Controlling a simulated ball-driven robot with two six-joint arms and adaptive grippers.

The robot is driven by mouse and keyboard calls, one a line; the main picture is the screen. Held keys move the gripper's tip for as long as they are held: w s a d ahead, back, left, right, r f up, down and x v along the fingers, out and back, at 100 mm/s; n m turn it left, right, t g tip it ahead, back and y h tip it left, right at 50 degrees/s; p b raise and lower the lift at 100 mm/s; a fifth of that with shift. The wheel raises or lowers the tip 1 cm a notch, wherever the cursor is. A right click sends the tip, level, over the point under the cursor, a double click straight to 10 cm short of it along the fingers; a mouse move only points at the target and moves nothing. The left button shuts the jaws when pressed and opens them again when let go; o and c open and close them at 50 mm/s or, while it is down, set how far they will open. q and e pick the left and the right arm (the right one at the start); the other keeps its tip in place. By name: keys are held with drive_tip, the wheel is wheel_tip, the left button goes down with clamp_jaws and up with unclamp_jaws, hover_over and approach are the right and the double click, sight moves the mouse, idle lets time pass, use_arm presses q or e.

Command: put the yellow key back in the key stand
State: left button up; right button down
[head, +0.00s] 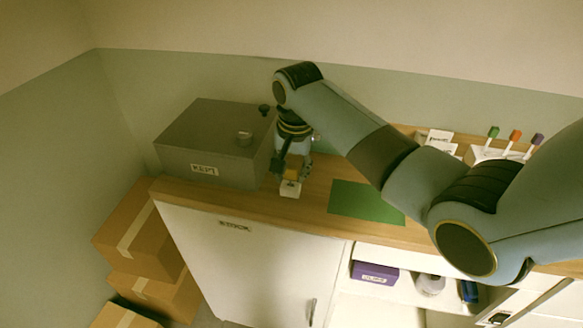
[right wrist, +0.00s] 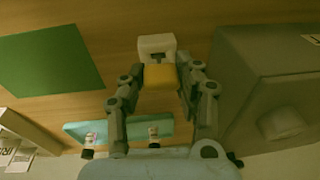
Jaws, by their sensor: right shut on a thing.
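The yellow key (right wrist: 160,76) is between the fingers of my right gripper (right wrist: 160,88), which is shut on it. A white block (right wrist: 157,47) shows at the key's far end; I cannot tell whether it is part of the key. In the head view my right gripper (head: 291,172) points down over the wooden counter, between the grey box and the green mat, with the white block (head: 290,189) below it. The white key stand (head: 478,154) is at the back right, partly hidden by my arm, and holds green, orange and purple keys. My left gripper is not in view.
A grey box (head: 205,140) with a knob stands left of the gripper. A green mat (head: 366,202) lies to its right. A teal tray (right wrist: 118,131) with small items shows in the wrist view. Cardboard boxes (head: 140,235) are stacked at the left, below the counter (head: 240,202).

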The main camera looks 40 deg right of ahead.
drive_tip(key=shift+f, duration=0.7)
drive_tip(key=c, duration=0.9)
unclamp_jaws()
drive_tip(key=shift+o, duration=0.2)
drive_tip(key=shift+r, duration=0.15)
wheel_tip(320, 180, up, 12)
drive_tip(key=s, duration=0.1)
drive_tip(key=shift+s+a, duration=0.2)
drive_tip(key=shift+s, duration=0.1)
drive_tip(key=shift+f, duration=0.2)
